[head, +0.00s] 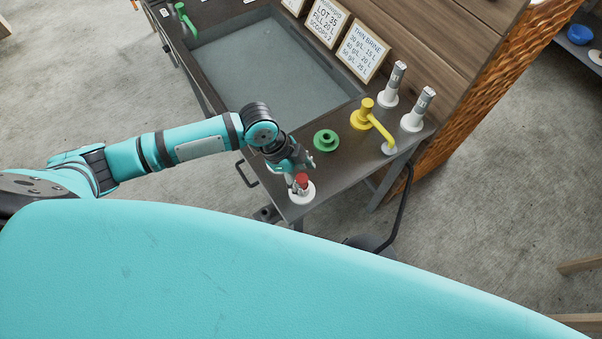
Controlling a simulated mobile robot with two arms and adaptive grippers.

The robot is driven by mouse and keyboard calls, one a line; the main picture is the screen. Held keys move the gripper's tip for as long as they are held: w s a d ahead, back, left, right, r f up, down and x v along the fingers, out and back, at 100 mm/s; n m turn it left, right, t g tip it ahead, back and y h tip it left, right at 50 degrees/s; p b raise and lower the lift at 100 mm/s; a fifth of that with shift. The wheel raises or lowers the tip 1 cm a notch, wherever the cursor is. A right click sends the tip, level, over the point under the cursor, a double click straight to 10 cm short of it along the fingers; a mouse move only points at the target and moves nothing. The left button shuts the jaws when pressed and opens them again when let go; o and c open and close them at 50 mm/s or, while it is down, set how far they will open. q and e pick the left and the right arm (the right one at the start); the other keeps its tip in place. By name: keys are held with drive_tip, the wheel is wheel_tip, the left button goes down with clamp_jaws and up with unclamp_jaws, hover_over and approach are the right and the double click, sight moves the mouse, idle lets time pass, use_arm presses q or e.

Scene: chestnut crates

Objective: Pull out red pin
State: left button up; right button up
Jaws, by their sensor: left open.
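The red pin (301,179) stands in a white round base (302,195) near the front corner of the dark bench. My left gripper (296,172) is at the red pin, just above and behind it, with its fingers open. The gripper partly hides the pin, and I cannot tell whether the fingers touch it. My right gripper is not in view.
A green knob (326,140), a yellow lever (378,124) and two white-based grey cylinders (393,84) (418,109) stand behind on the bench. A basin (262,72) lies left, with cards (362,57) behind it. A black handle (247,172) sticks out in front.

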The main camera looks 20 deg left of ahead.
use_arm(q)
drive_tip(key=v, duration=1.2)
drive_tip(key=shift+d, duration=0.15)
